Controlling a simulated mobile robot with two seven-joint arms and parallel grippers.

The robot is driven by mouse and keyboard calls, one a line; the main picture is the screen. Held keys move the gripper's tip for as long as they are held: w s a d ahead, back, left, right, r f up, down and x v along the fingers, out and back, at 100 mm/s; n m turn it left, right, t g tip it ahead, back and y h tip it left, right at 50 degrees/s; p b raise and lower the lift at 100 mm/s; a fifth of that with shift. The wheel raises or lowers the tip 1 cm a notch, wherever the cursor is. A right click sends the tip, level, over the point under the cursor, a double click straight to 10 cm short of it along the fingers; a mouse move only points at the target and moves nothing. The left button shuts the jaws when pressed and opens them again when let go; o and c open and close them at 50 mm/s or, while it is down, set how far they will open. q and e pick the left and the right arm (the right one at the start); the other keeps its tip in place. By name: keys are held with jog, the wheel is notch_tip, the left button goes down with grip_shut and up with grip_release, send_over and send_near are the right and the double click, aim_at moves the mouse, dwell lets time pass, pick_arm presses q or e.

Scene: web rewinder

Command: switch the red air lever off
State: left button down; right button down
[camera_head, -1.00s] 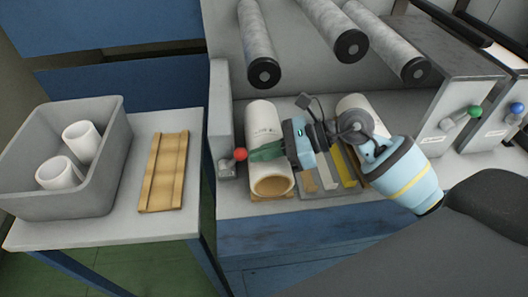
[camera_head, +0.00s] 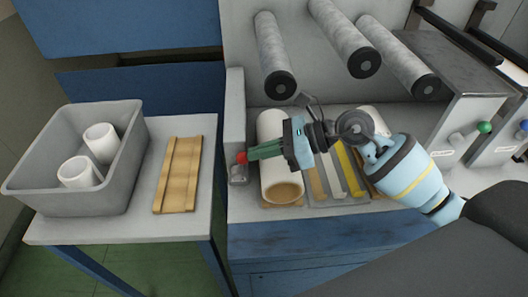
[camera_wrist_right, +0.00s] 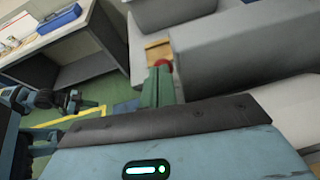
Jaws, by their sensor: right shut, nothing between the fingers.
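The red air lever shows as a red ball knob (camera_head: 241,157) on a small grey valve body (camera_head: 238,175) at the left end of the machine's bed. My right gripper (camera_head: 250,155) reaches in from the right over a white roll. Its green fingers are shut with nothing between them, and their tips are at the knob, touching or very close. In the right wrist view the red knob (camera_wrist_right: 163,63) shows just beyond the fingertips (camera_wrist_right: 158,72). The lever's arm is mostly hidden there.
A white roll (camera_head: 273,127) lies under my right gripper. A tray with yellow and grey strips (camera_head: 340,185) is to its right. Grey rollers (camera_head: 275,60) jut out above. A side table holds a grey bin (camera_head: 125,190) with white cores and a wooden cradle (camera_head: 180,175). Green (camera_head: 485,127) and blue knobs are at right.

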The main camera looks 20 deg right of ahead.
jog(key=shift+a, duration=0.1)
dwell(0.5)
jog(key=shift+s+d+r, duration=0.1)
jog(key=shift+d+r, duration=0.05)
jog(key=shift+d, duration=0.35)
jog(key=b+v, duration=0.1)
jog(key=v, duration=0.5)
jog(key=shift+s+d+r+b, duration=0.15)
jog(key=shift+d+r+b, duration=0.1)
jog(key=shift+d+b, duration=0.1)
